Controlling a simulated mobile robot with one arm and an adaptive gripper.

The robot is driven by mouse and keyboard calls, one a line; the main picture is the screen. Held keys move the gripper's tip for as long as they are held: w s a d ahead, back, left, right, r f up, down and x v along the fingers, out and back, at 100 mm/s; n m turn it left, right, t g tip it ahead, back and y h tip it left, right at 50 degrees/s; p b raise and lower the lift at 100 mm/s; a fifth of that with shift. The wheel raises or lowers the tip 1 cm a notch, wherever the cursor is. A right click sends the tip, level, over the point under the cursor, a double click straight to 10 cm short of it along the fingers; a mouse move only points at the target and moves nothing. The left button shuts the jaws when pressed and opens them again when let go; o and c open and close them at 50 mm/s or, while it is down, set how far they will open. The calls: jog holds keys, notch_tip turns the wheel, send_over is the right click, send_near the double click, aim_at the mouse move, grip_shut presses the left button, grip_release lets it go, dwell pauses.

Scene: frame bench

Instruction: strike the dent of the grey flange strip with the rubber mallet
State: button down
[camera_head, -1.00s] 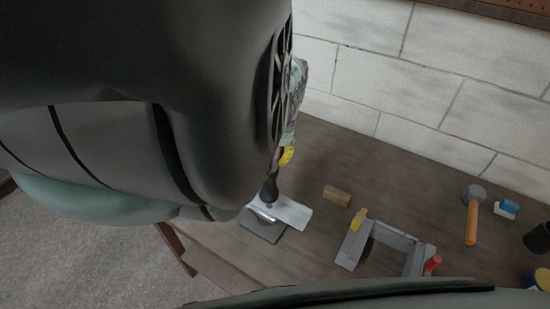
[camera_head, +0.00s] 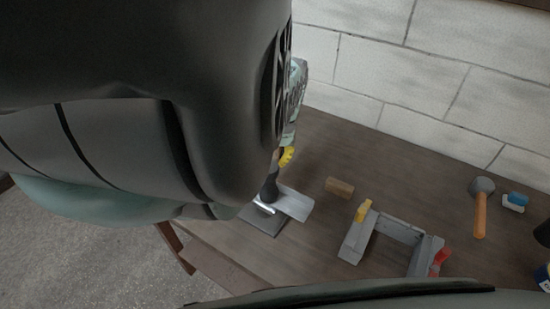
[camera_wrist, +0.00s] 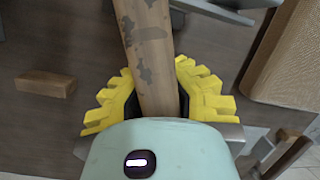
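The grey flange strip (camera_head: 292,204) lies tilted across a dark grey plate (camera_head: 263,224) near the bench's left edge. My gripper (camera_wrist: 158,100) has its yellow fingers closed on both sides of a worn wooden handle (camera_wrist: 147,50), which I take to be the rubber mallet's. In the head view, the dark end of the held tool (camera_head: 270,189) is over the strip's left part. I cannot tell whether it touches the strip. The dent is not clearly visible. My arm covers much of the head view's left side.
A wooden block (camera_head: 339,186) and a grey U-shaped frame (camera_head: 400,230) with yellow and red clamps are right of the strip. A second, orange-handled mallet or hammer (camera_head: 480,206) and a blue-white item (camera_head: 514,202) lie further right. A block wall (camera_head: 400,80) stands behind.

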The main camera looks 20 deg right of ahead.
aim_at(275, 149)
notch_tip(275, 149, up, 8)
jog(key=p, duration=0.9)
jog(key=shift+f, duration=0.25)
jog(key=shift+f+b, duration=1.35)
jog(key=shift+f, duration=0.4)
jog(key=shift+r, duration=0.1)
notch_tip(275, 149, down, 5)
jog(key=b, duration=0.5)
notch_tip(275, 149, up, 8)
jog(key=p, duration=0.8)
jog(key=shift+r, duration=0.25)
jog(key=shift+f, duration=0.15)
